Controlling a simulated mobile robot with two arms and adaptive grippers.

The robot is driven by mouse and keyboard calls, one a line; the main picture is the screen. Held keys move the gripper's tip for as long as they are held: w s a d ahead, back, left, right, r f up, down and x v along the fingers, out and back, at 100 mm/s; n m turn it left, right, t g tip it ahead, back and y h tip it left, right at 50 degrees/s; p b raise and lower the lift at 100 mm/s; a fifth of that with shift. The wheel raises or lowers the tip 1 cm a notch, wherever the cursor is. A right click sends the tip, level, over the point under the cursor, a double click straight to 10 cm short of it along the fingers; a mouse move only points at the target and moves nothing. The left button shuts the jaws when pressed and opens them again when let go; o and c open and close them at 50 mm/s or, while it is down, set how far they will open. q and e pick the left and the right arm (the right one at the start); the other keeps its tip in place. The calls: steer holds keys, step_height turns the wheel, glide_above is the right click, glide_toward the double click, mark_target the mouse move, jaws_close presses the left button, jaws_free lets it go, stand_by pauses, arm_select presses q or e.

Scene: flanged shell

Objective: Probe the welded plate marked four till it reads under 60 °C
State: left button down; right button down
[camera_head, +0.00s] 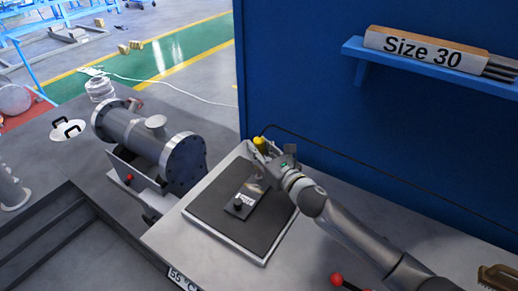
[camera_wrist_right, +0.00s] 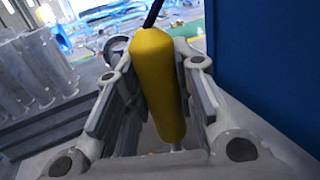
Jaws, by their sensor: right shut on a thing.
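My right gripper (camera_head: 268,160) is shut on the yellow handle of a probe (camera_head: 260,142), held upright over the far part of the dark mat. In the right wrist view the yellow handle (camera_wrist_right: 158,85) sits between the pads, with a thin metal shaft below it. A small dark welded plate (camera_head: 240,209) with a pale marking lies on the mat, just below and left of the gripper. I cannot read its number. Whether the probe tip touches the plate is unclear. My left gripper is not in view.
The dark mat (camera_head: 205,207) lies in a pale frame on the bench. A flanged steel shell (camera_head: 150,140) stands to the left. A black cable (camera_head: 340,152) runs from the probe along the blue wall. A shelf (camera_head: 425,70) holds a "Size 30" box.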

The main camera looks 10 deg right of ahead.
mark_target(259, 138)
steer(key=shift+f+b, duration=0.55)
steer(key=shift+f, duration=0.15)
steer(key=shift+r, duration=0.15)
stand_by(1.0)
step_height(259, 138, up, 7)
steer(key=p, duration=0.6)
steer(key=shift+p, duration=0.4)
stand_by(1.2)
